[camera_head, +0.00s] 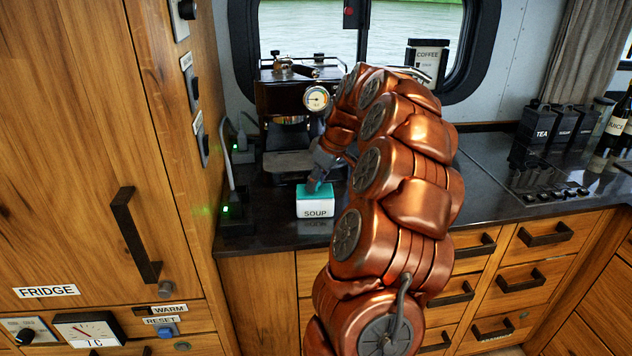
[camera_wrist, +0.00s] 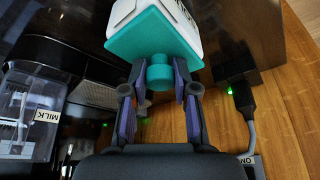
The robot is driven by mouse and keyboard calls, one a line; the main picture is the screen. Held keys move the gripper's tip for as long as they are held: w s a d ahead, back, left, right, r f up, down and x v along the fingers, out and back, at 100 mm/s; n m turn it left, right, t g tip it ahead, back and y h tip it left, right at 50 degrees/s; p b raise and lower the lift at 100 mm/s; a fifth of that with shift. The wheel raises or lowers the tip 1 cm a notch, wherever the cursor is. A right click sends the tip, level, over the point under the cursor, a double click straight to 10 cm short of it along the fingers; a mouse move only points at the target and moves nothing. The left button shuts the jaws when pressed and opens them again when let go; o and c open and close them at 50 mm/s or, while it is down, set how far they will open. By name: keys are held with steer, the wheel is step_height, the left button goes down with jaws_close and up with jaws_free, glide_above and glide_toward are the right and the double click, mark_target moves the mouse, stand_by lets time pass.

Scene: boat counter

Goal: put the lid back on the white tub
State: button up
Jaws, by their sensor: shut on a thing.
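The white tub (camera_head: 315,207), labelled SOUP, stands upright on the dark counter in front of the coffee machine. The teal lid (camera_head: 312,190) is at the top of the tub and covers its opening from this side. My gripper (camera_head: 316,184) is over the lid, pointing down. In the wrist view, my gripper (camera_wrist: 159,72) is shut on the round knob of the teal lid (camera_wrist: 150,40), one finger on each side. White tub wall (camera_wrist: 198,14) shows just beyond the lid. I cannot tell whether the lid is fully seated or slightly above the rim.
The coffee machine (camera_head: 290,108) stands close behind the tub. A plug with a green light (camera_head: 232,205) and its cable are to the left, by the wooden fridge cabinet (camera_head: 95,130). A clear MILK container (camera_wrist: 28,115) shows in the wrist view. The hob (camera_head: 520,170) lies to the right.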

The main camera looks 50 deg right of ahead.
steer(key=o, duration=1.5)
steer(key=shift+r, duration=0.1)
steer(key=shift+r+p, duration=0.6)
steer(key=shift+r, duration=2.8)
steer(key=shift+c, duration=0.3)
jaws_close()
steer(key=shift+f+b, duration=1.4)
steer(key=shift+f, duration=0.8)
steer(key=shift+r, duration=0.1)
